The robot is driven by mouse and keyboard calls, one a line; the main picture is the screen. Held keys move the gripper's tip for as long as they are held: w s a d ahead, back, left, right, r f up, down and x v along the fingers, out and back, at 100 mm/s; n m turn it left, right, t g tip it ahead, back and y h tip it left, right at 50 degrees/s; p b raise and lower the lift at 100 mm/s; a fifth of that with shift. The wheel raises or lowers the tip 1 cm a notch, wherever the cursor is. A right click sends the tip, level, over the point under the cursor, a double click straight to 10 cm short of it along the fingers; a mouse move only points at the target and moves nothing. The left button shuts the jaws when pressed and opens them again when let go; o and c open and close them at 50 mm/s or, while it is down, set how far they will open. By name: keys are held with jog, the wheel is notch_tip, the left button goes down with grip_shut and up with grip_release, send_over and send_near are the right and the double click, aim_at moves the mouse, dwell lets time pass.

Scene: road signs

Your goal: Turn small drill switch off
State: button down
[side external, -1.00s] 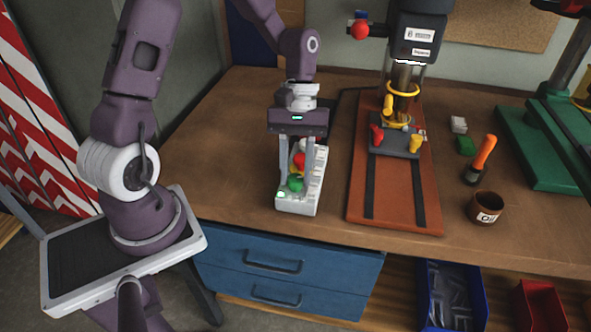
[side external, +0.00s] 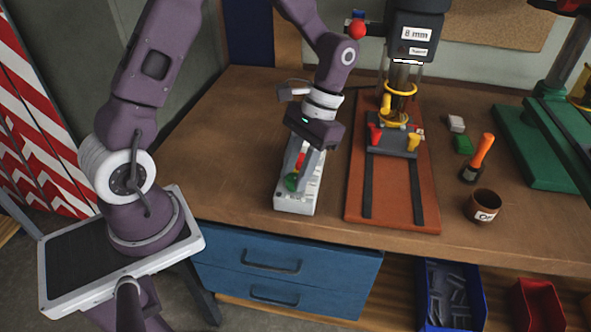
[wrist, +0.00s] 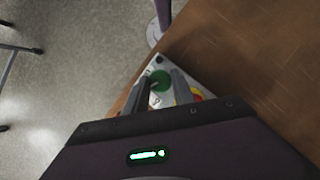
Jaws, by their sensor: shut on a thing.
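A pale switch box (side external: 296,205) stands on the bench left of the small drill press (side external: 405,75). It carries a green round knob (side external: 291,182) near its front end and a red part (side external: 300,161) farther back. My gripper (side external: 294,178) reaches down over the box, tilted, its fingers at the green knob. In the wrist view the green knob (wrist: 160,80) sits between the fingertips, and the red and yellow part (wrist: 196,95) shows beside the right finger. The gripper is shut on the green knob. The fingers partly hide the box top.
The drill stands on a brown base (side external: 392,212) right of the box. The bench left of the box is clear. Blue drawers (side external: 280,270) are below.

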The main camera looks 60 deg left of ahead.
jog(key=shift+m, duration=0.5)
jog(key=c, duration=1.1)
grip_release()
jog(key=v, duration=0.7)
jog(key=shift+d+r, duration=0.1)
jog(key=shift+d, duration=0.05)
